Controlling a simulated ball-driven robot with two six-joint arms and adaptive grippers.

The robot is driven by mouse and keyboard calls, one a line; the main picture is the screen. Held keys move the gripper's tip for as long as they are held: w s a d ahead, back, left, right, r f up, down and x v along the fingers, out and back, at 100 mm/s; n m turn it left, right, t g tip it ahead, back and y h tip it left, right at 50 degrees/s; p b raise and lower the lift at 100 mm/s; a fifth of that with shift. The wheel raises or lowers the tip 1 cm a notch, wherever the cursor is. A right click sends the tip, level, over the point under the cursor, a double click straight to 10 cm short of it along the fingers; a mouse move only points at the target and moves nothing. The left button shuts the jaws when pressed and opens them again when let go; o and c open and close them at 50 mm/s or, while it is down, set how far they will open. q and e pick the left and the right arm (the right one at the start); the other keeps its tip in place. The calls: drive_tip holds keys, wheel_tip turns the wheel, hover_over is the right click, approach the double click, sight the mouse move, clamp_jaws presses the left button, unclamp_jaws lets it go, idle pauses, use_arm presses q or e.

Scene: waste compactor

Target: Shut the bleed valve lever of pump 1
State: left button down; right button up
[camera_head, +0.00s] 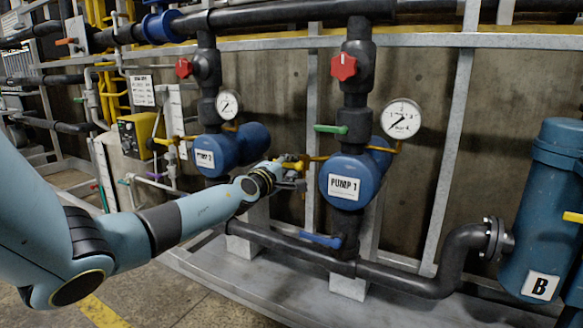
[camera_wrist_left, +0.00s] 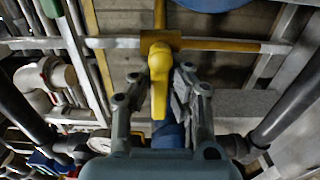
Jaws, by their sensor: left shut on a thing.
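Pump 1 (camera_head: 350,180) is a blue round housing with a white PUMP 1 label. A yellow bleed valve lever (camera_head: 291,165) sits just left of it, on a thin yellow pipe (camera_head: 318,158). In the left wrist view the yellow lever (camera_wrist_left: 159,80) points from its valve body toward my palm, across the line of the yellow pipe. My left gripper (camera_head: 296,174) is at the lever, with its fingers (camera_wrist_left: 160,88) on both sides of it, shut on it. The fingers partly hide the lever in the head view. My right gripper is not in view.
A green lever (camera_head: 330,129) and red knob (camera_head: 343,66) sit on the pipe above pump 1, beside a gauge (camera_head: 401,118). A blue lever (camera_head: 321,240) is below. Pump 2 (camera_head: 218,153) stands close left, behind my arm. Blue tank B (camera_head: 550,210) is at right.

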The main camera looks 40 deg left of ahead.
use_arm(q)
drive_tip(key=shift+f, duration=0.15)
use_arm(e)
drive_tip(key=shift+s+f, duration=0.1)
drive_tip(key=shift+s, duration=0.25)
use_arm(q)
drive_tip(key=c, duration=1.3)
unclamp_jaws()
drive_tip(key=shift+d, duration=0.1)
drive_tip(key=shift+o, duration=0.2)
drive_tip(key=v, duration=1.2)
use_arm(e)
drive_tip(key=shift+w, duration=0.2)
